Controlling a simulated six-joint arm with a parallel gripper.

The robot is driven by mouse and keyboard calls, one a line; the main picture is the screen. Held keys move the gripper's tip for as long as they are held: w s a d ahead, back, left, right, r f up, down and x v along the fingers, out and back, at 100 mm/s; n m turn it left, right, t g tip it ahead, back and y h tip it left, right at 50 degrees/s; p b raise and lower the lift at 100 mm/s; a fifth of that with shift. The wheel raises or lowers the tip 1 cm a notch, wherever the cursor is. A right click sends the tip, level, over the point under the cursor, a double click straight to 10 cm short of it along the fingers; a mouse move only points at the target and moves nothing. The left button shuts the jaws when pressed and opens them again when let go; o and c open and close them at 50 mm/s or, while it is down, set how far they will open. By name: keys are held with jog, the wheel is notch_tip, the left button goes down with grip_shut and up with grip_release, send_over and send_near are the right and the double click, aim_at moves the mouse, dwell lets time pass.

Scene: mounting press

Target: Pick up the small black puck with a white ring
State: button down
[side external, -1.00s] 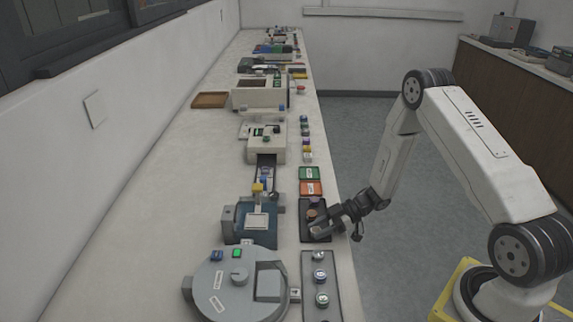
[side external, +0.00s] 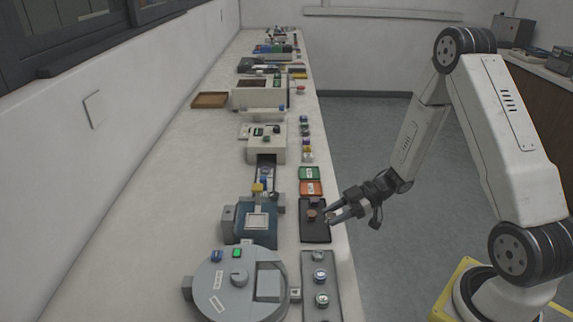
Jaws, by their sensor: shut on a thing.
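My gripper (side external: 331,217) is just over the right edge of a black tray (side external: 314,235) on the bench. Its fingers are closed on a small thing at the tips. The thing is too small and hidden for me to make out its colour or a white ring. A reddish-brown puck (side external: 311,215) stays on the tray, left of my fingertips. Another small piece (side external: 315,203) lies behind it, too small to tell clearly.
An orange tray (side external: 311,188) and a green tray (side external: 309,173) lie behind the black tray. A blue press (side external: 257,235) stands to its left. A round grey machine (side external: 238,285) and a grey strip with several pucks (side external: 333,268) are in front.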

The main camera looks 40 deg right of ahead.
jog(key=s+r, duration=0.4)
jog(key=s, duration=0.5)
jog(key=shift+s+a+r, duration=0.15)
jog(key=shift+a+r, duration=0.05)
jog(key=shift+a, duration=0.25)
